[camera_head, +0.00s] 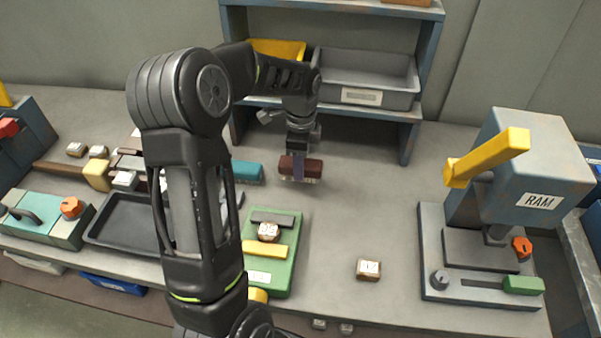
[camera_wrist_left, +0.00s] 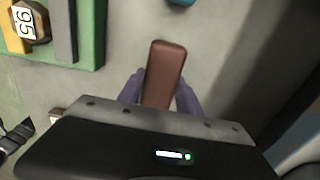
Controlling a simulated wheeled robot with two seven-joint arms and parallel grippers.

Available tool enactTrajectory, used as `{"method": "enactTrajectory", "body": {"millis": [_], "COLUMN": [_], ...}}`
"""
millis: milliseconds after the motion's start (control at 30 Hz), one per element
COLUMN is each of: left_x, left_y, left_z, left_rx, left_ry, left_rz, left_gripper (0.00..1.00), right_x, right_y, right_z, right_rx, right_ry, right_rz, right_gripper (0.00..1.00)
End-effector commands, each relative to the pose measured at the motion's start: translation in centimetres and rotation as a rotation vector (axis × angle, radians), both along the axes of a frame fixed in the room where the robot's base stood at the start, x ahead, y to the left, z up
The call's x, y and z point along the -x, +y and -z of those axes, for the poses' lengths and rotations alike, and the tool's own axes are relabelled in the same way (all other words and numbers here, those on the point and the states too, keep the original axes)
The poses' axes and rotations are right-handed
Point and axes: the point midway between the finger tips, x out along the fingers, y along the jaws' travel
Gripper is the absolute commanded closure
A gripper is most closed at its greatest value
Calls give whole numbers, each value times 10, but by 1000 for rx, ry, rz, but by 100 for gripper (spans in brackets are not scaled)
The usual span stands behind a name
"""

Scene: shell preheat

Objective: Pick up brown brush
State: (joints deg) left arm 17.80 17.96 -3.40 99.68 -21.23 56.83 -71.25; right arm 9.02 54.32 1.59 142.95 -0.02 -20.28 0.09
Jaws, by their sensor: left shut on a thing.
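The brown brush (camera_head: 312,168) is in the head view near the middle of the workbench, in front of the shelf. My left gripper (camera_head: 299,172) reaches down over it from above and is shut on it. In the left wrist view the brush (camera_wrist_left: 165,70) shows as a reddish-brown block between the two purple-grey fingers of my left gripper (camera_wrist_left: 160,95). I cannot tell whether the brush touches the bench. My right gripper is not in view.
A teal block (camera_head: 248,173) lies just left of the brush. A green fixture (camera_head: 284,272) holds a numbered piece nearer the front. A shelf with a grey bin (camera_head: 368,70) stands behind. A press marked RAM (camera_head: 530,200) stands at right. Bench between brush and press is mostly clear.

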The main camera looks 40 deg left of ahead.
Motion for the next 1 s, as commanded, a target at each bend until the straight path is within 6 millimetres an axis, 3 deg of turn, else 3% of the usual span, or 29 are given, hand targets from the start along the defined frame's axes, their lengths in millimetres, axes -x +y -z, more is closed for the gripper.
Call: {"method": "enactTrajectory", "body": {"millis": [200,333,967,1000], "left_x": [-1,0,0,0], "left_y": [0,0,0,0], "left_z": [-42,-56,-59,-59], "left_rx": [0,0,1,0], "left_ry": [-4,-2,0,0], "left_rz": [0,1,0,0], "left_gripper": [100,100,100,62], "right_x": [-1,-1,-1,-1], "right_y": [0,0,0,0], "right_z": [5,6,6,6], "right_rx": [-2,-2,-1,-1], "right_ry": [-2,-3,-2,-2], "right_rz": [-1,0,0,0], "right_gripper": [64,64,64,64]}}
